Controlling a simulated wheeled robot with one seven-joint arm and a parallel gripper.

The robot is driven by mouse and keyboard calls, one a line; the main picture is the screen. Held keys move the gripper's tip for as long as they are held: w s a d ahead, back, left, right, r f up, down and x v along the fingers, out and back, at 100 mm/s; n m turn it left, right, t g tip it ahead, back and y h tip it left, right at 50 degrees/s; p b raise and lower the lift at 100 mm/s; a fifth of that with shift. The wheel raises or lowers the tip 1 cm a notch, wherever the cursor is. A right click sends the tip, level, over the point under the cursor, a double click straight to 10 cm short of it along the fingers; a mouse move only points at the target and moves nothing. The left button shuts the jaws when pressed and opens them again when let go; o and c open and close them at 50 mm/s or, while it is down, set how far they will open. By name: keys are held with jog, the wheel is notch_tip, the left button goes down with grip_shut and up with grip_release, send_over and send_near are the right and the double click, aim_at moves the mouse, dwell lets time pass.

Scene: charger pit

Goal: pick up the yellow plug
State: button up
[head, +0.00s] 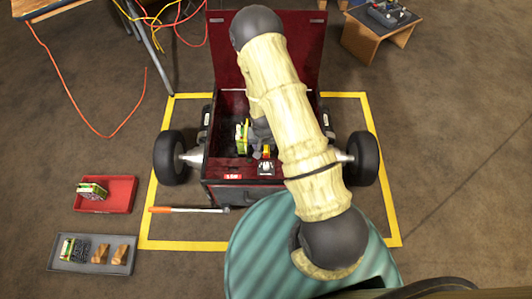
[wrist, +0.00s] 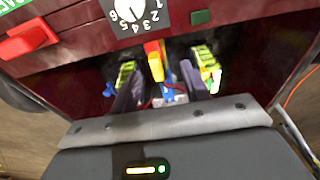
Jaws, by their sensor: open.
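The yellow plug (wrist: 155,64) shows in the wrist view inside the dark red box, with red and blue parts beside it. A small yellow piece (head: 266,150) shows in the head view near the box's front wall; it appears to be the same plug. My gripper (wrist: 160,75) is open, with one dark finger left and one right of the plug in the picture. I cannot tell whether either finger touches it. In the head view my arm hides most of the gripper.
The red box (head: 226,170) has its lid raised. Green-and-yellow modules (head: 242,136) stand inside, close by the fingers. Its panel carries a numbered dial (wrist: 128,10) and a red switch (wrist: 28,40). A red tray (head: 118,204) and a grey tray (head: 66,264) lie left on the floor.

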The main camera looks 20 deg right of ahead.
aim_at(266, 148)
jog(key=shift+w+f, duration=0.15)
jog(key=shift+f, duration=0.6)
jog(key=shift+w+d+f+b, duration=0.2)
jog(key=shift+f+b, duration=0.25)
jog(key=shift+f, duration=0.4)
jog(key=shift+w+d+f+b, duration=0.25)
jog(key=shift+f+b, duration=0.25)
jog(key=shift+f, duration=0.35)
jog(key=shift+w+d+f+b, duration=0.2)
jog(key=shift+f+b, duration=0.25)
jog(key=shift+f, duration=0.4)
grip_shut()
